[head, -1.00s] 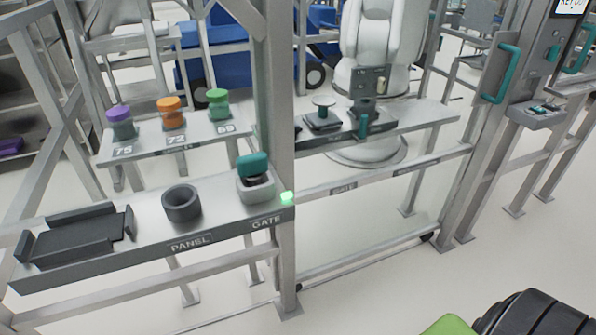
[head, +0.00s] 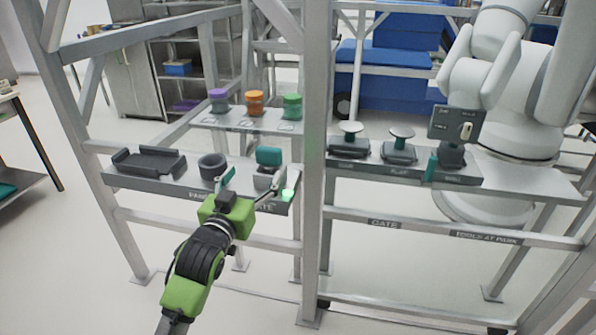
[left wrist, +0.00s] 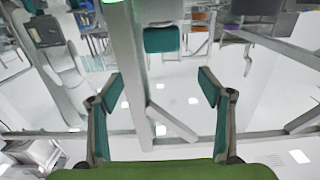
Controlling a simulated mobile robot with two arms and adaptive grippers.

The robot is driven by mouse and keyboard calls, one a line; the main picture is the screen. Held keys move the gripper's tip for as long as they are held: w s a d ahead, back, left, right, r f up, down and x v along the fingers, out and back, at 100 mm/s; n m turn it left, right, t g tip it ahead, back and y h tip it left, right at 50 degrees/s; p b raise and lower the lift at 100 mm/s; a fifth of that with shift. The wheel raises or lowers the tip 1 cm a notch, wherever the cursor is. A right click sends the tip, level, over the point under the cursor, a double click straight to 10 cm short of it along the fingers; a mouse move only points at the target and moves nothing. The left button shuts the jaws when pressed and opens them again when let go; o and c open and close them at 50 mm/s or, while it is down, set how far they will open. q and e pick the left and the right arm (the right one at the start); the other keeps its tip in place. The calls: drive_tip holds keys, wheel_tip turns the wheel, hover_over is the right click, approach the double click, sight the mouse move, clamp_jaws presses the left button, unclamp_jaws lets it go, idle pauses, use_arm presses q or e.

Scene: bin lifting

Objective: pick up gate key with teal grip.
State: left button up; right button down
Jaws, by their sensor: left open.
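The teal grip also shows in the left wrist view (left wrist: 162,39), top centre, beyond the fingertips. My left gripper (head: 251,187) is in front of the shelf, just on the near side of the holder, with its fingers spread and pointing at it. In the left wrist view the open fingers (left wrist: 160,84) have nothing between them. My right gripper is not in view.
A grey cup (head: 212,166) and a dark tray (head: 148,161) sit left of the key on the same shelf. Purple, orange (head: 255,103) and green-topped pieces stand on the shelf behind.

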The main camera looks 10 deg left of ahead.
use_arm(q)
approach(268, 147)
drive_tip(key=w, duration=0.4)
drive_tip(key=shift+w+d+f, duration=0.1)
drive_tip(key=shift+f, duration=0.05)
drive_tip(key=shift+w+p, duration=0.3)
drive_tip(key=shift+w, duration=0.05)
drive_tip(key=shift+w+d+p, duration=0.1)
drive_tip(key=shift+w+p, duration=0.3)
drive_tip(key=shift+w, duration=2.1)
drive_tip(key=c, duration=1.8)
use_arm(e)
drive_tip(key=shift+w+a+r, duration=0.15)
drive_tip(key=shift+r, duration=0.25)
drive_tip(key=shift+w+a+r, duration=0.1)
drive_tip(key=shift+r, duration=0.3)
use_arm(q)
drive_tip(key=shift+r, duration=0.75)
drive_tip(key=s+a+r+b, duration=0.1)
drive_tip(key=s+a+r, duration=0.5)
drive_tip(key=s+r, duration=0.5)
drive_tip(key=shift+s+r, duration=0.35)
drive_tip(key=shift+s, duration=0.55)
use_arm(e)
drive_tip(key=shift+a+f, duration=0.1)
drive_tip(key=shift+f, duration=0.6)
